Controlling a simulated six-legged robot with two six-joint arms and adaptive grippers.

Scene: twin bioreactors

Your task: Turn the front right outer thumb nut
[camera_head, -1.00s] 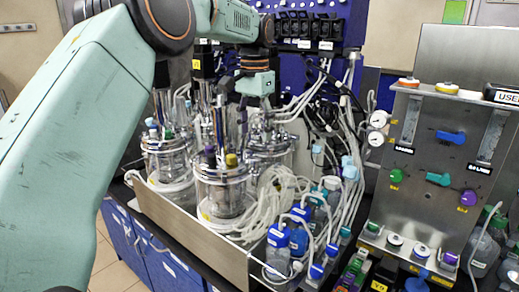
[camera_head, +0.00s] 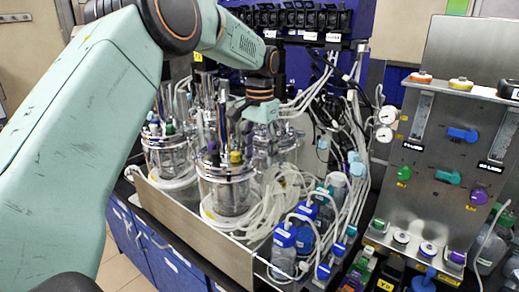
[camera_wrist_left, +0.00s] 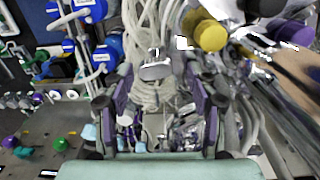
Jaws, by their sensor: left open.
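My left gripper (camera_head: 250,128) hangs over the vessel tops, partly lost among tubes and posts. In the left wrist view the left gripper (camera_wrist_left: 158,92) has its two dark fingers apart with nothing clearly between them. The front glass vessel (camera_head: 228,192) stands upright with a metal head plate, below and left of the gripper. A silver round metal piece (camera_wrist_left: 155,68) shows just beyond the fingertips; I cannot tell whether it is the thumb nut. The front right outer thumb nut is too small to pick out in the head view. My right gripper is not in view.
A yellow cap (camera_head: 235,157) stands on the front vessel and shows near the fingers in the wrist view (camera_wrist_left: 210,36). White tubing (camera_head: 265,205) crowds the right side. Blue-capped bottles (camera_head: 284,240) stand in front. A steel control panel (camera_head: 450,150) is at right.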

